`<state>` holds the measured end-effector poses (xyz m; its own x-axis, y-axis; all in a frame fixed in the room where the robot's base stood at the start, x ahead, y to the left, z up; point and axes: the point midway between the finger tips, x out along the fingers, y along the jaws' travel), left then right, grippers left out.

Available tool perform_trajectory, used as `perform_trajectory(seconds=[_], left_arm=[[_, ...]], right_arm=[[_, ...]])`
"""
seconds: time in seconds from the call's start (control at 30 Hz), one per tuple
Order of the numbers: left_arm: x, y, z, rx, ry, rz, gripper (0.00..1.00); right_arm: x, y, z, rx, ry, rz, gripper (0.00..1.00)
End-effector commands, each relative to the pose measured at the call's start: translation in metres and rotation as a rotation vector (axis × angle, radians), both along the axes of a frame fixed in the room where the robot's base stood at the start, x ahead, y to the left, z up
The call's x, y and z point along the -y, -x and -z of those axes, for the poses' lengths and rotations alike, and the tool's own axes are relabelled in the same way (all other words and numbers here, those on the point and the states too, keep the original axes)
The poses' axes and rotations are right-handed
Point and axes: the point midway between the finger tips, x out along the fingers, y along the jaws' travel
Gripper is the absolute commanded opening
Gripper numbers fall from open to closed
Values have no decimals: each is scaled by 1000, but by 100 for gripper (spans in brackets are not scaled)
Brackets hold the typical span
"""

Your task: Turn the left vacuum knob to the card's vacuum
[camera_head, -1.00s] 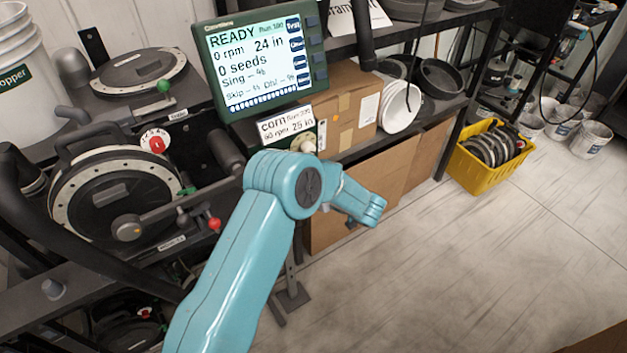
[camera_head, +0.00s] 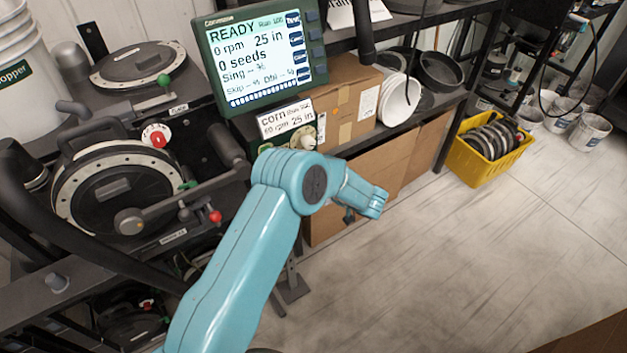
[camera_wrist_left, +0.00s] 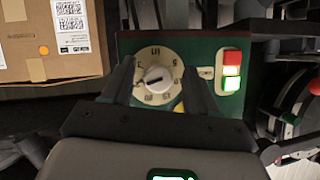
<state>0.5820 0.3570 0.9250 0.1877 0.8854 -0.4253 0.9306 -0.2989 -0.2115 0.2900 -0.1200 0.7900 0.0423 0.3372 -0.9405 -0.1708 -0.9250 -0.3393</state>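The vacuum knob is a pale pointer knob on a round numbered dial (camera_wrist_left: 158,77) set in a green panel in the left wrist view. In the head view the dial (camera_head: 303,138) shows partly, beside the card. My left gripper (camera_wrist_left: 159,68) is open in the left wrist view. Its dark fingers stand either side of the knob, with gaps showing. In the head view my teal arm hides the gripper. The card (camera_head: 286,118) reads corn and 25 in. The monitor (camera_head: 262,52) reads READY, 0 rpm, 25 in, 0 seeds. My right gripper is not in view.
Red and green lit buttons (camera_wrist_left: 231,70) sit beside the dial. A cardboard box (camera_head: 345,100) stands close to the panel. Seed meter discs (camera_head: 115,185) with levers are at the left. A yellow crate (camera_head: 490,165) stands on open floor at the right.

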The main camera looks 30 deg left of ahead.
Motion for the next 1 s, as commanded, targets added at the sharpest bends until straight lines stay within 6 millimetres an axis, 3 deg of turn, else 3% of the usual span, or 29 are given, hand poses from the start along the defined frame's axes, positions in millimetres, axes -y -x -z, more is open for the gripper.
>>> perform_trajectory(seconds=[0.23, 0.37, 0.8, 1.0], left_arm=[[1, -1, -2, 5, -1, 3, 58], [13, 0, -7, 7, -3, 5, 58], [111, 22, -53, 8, -1, 5, 58], [137, 29, -66, 5, 0, 3, 58]], right_arm=[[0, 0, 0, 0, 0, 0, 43], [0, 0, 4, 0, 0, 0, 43], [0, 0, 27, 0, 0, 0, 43], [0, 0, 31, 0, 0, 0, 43]])
